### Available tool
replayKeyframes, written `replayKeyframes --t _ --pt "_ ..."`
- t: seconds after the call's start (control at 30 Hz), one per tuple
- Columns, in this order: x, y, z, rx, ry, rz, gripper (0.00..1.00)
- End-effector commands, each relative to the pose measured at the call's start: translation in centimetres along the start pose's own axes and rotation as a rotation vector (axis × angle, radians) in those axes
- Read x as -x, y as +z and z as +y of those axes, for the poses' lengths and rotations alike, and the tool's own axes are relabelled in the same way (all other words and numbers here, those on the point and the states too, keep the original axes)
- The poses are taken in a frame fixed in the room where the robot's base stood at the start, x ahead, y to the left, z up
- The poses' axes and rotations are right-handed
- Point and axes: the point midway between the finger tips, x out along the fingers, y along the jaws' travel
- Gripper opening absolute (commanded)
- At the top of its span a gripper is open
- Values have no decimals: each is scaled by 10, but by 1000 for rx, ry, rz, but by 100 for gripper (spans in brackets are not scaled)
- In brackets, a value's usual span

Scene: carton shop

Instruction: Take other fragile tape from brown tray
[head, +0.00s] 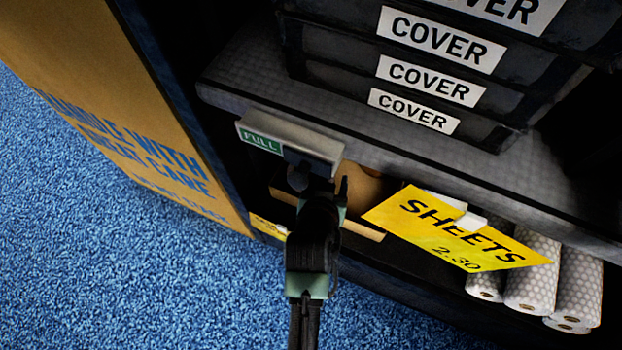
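A low brown tray (362,229) sits on the lower shelf, partly hidden behind my arm and under the upper shelf. A rounded brown shape (368,187) shows in it at the right; I cannot tell whether it is a roll of fragile tape. No fragile print is readable there. My gripper (322,187) reaches in from the bottom of the view and is in front of the tray, overlapping it in the picture. Its fingertips are dark and partly hidden by my own wrist, so whether they are open or hold something is unclear.
A grey holder with a green FULL label (262,141) juts from the upper shelf edge just above my gripper. A yellow SHEETS sign (455,232) hangs at right, before white rolls (533,272). Black COVER boxes (420,80) stand above. Blue carpet (120,270) is open at left.

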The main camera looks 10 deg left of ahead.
Motion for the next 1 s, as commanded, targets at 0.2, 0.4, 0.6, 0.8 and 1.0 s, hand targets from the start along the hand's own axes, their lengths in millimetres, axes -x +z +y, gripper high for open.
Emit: replayKeyframes --t 0.2,0.4,0.6,0.8,1.0 --pt "-5 0 0 -1 0 0 57" --pt "-5 0 0 -1 0 0 39" --pt "-5 0 0 -1 0 0 3" --pt "-5 0 0 -1 0 0 0" --pt "-5 -1 0 -1 0 2 0"
